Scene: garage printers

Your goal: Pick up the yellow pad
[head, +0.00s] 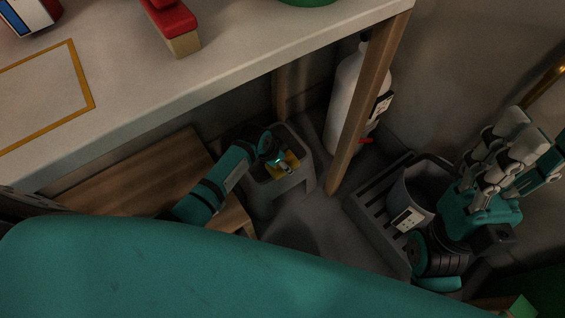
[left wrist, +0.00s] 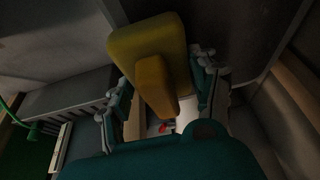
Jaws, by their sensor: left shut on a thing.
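The yellow pad (left wrist: 140,38) fills the upper middle of the left wrist view, with a darker yellow grip (left wrist: 154,82) on its near side. My left gripper (left wrist: 161,92) has fingers on both sides of the grip and is shut on the pad. In the head view my left gripper (head: 277,158) reaches down at a small grey stool-like holder (head: 300,181). A little of the yellow pad shows there beside the fingers, mostly hidden. My right gripper (head: 515,160) is at the far right, fingers extended and apart, with nothing seen in it.
A white table (head: 190,75) with a red-topped block (head: 170,22) overhangs the holder. Its wooden leg (head: 366,110) and a white bottle (head: 345,95) stand to the right. A wooden low board (head: 125,180) lies left. A grey bucket (head: 410,195) sits on a slatted crate (head: 372,221).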

